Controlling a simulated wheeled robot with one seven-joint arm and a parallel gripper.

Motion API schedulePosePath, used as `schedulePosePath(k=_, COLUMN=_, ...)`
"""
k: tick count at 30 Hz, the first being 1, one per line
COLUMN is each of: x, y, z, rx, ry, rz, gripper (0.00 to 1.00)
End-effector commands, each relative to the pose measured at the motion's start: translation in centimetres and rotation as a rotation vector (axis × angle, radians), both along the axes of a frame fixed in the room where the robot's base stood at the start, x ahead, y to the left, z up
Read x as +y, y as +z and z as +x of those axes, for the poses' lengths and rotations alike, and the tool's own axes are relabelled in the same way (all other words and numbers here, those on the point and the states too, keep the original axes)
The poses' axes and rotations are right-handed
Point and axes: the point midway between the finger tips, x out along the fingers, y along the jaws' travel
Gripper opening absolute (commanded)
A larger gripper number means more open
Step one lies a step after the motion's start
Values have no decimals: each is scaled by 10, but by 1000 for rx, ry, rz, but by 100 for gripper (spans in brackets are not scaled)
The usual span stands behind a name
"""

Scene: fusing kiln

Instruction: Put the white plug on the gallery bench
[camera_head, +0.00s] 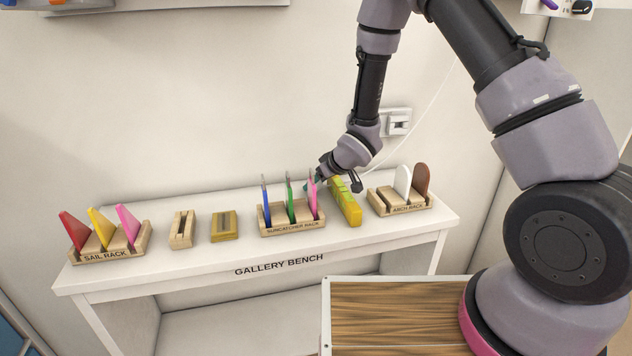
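The gallery bench (190,259) is a long white bench against the wall with racks on its top. My gripper (318,183) is low over the bench, at the right end of the suncatcher rack and close to its pink piece. Its fingers are small and partly hidden, so I cannot tell whether they are open or hold anything. A thin white cord (424,118) runs down from the upper right to behind my gripper's wrist. A white wall fitting (398,122) is behind my arm; I cannot tell whether a plug is in it. No separate white plug is clearly visible.
The sail rack (105,258), two small slotted blocks (182,230) (224,227), suncatcher rack (293,229), yellow bar (346,202) and arch rack (401,209) stand on the bench. Bare strips lie along its front edge. A wood-grain surface (395,312) is in the foreground.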

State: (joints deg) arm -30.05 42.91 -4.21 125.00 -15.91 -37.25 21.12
Motion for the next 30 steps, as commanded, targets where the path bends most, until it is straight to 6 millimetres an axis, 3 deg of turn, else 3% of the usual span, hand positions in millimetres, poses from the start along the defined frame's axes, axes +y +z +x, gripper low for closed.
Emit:
schedulePosePath(k=9, x=0, y=-5, z=0, rx=0, ry=-1, rz=1, gripper=0)
schedulePosePath(k=10, x=0, y=-5, z=0, rx=0, ry=-1, rz=1, gripper=58)
schedulePosePath(k=12, x=0, y=-4, z=0, rx=-1, ry=0, rz=1, gripper=84)
schedulePosePath(k=13, x=0, y=-4, z=0, rx=0, ry=-1, rz=1, gripper=89)
schedulePosePath(k=23, x=-1, y=-3, z=-1, rx=0, ry=-1, rz=0, gripper=89)
schedulePosePath(k=30, x=-18, y=23, z=-17, rx=-2, ry=-3, rz=1, gripper=89)
